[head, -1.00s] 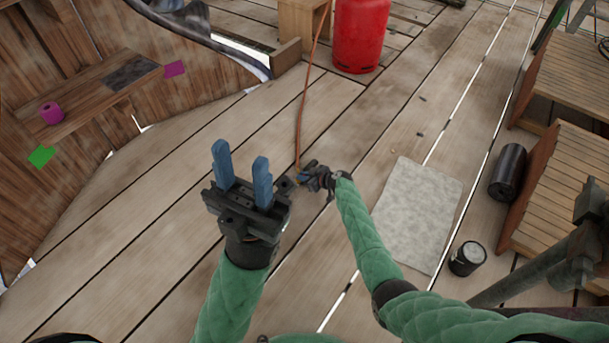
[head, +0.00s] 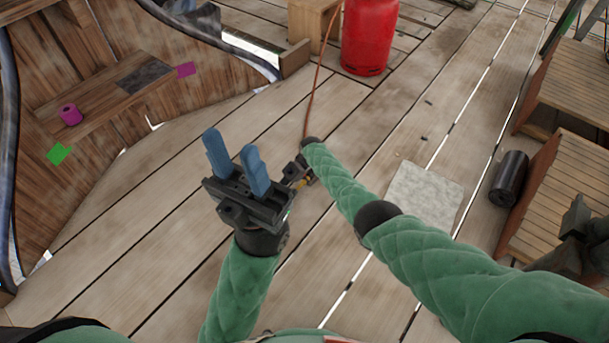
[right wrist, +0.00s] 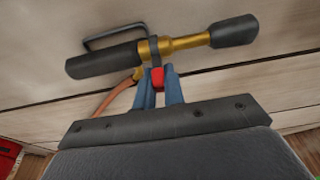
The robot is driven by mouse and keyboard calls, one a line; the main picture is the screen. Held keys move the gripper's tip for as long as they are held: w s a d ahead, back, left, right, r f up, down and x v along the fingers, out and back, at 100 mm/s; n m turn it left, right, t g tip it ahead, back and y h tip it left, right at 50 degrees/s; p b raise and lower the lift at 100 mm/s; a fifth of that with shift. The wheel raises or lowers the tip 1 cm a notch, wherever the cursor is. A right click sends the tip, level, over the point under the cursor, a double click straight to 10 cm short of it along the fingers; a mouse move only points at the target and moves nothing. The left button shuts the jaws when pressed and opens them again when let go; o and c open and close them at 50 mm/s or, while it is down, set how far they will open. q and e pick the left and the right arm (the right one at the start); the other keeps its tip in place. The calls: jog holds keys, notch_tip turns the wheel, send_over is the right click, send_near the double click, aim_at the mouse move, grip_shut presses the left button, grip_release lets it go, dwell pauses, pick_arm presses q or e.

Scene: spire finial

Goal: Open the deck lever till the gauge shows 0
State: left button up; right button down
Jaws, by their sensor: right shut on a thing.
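In the right wrist view my right gripper (right wrist: 158,80) is shut on a small red part (right wrist: 157,76) below the brass neck of a torch-like tool (right wrist: 185,44). The tool has a black grip, a wire guard and a black end. In the head view my right gripper is mostly hidden behind the left one and its own arm; a bit of brass (head: 303,182) shows there. My left gripper (head: 231,146) is open and empty, blue fingers pointing up, above the deck planks. I cannot make out a deck lever or a gauge in either view.
An orange hose (head: 311,95) runs toward the red gas cylinder (head: 369,38). A grey mat (head: 425,194) and a black cylinder (head: 510,178) lie at right, by wooden steps (head: 565,195). A purple roll (head: 70,114) sits on a bench at left. Deck planks between are clear.

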jog(key=shift+w+a+f+g+h+b, duration=0.15)
jog(key=shift+a+g+h+b, duration=0.1)
jog(key=shift+g+h+b, duration=0.25)
dwell(0.3)
jog(key=c, duration=1.5)
grip_release()
jog(key=shift+a, duration=0.1)
